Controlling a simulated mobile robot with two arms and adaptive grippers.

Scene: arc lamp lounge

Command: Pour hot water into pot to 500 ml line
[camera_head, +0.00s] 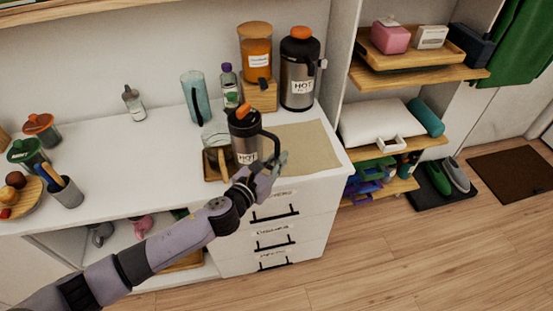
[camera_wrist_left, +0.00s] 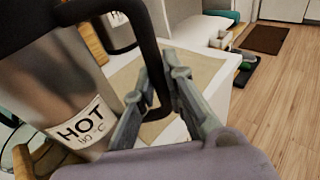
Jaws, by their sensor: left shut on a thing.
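My left gripper (camera_head: 277,165) is shut on the black handle of a steel flask with a "HOT" label (camera_head: 246,152) and an orange top. In the left wrist view the fingers (camera_wrist_left: 163,92) close around the handle, beside the flask's labelled body (camera_wrist_left: 75,100). My right gripper is not in view.
A larger steel "HOT" dispenser (camera_head: 299,75), an orange-filled jar (camera_head: 256,60) and a blue tumbler (camera_head: 194,97) stand at the back. The beige mat (camera_head: 305,148) is bare on its right. Lidded cups (camera_head: 40,127) stand at left. Shelves (camera_head: 420,72) are at right.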

